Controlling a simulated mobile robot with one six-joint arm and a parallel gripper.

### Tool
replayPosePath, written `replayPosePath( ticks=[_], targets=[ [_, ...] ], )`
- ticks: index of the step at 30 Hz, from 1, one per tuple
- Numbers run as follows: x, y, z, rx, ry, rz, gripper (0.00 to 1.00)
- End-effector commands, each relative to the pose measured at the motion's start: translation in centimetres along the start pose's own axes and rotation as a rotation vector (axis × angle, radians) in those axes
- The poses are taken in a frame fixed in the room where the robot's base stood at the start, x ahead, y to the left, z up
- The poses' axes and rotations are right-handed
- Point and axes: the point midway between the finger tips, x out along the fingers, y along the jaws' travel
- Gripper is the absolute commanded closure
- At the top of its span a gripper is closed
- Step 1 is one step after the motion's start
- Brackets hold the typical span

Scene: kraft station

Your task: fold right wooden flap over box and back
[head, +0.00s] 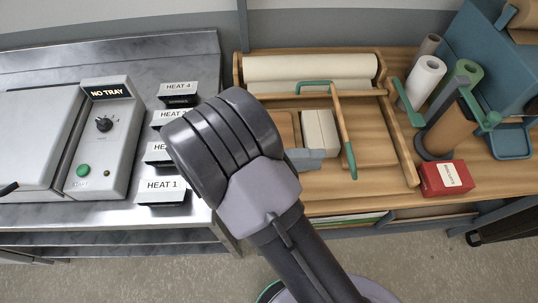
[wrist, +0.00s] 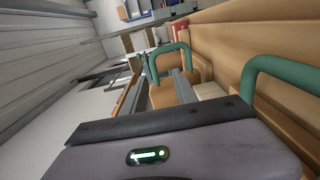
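A pale box (head: 320,132) lies on the wooden station (head: 385,150); its pale top also shows in the wrist view (wrist: 210,90). A narrow wooden flap (head: 342,118) with green fittings stands raised along the box's right side, seen nearly edge-on. One green handle (wrist: 170,48) rises ahead in the wrist view, and another (wrist: 285,72) is at the right. A brown board lies left of the box, partly behind my arm. My gripper (head: 312,158) shows only as a grey-blue piece just below the box; my arm hides the rest.
A paper roll (head: 310,68) lies behind the box. Upright rolls (head: 425,78) and a red carton (head: 446,178) stand at the right. A steel counter with a control box (head: 103,135) and HEAT labels is at the left. My arm crosses the front centre.

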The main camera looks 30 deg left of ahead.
Motion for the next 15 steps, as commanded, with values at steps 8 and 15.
replayPosePath(
  ticks=[8, 15],
  targets=[
    [-8.2, 0.3, 0.1, 0.001, 0.001, -0.001, 0.66],
    [-10.5, 0.1, 0.1, 0.0, -0.003, 0.0, 0.66]
  ],
)
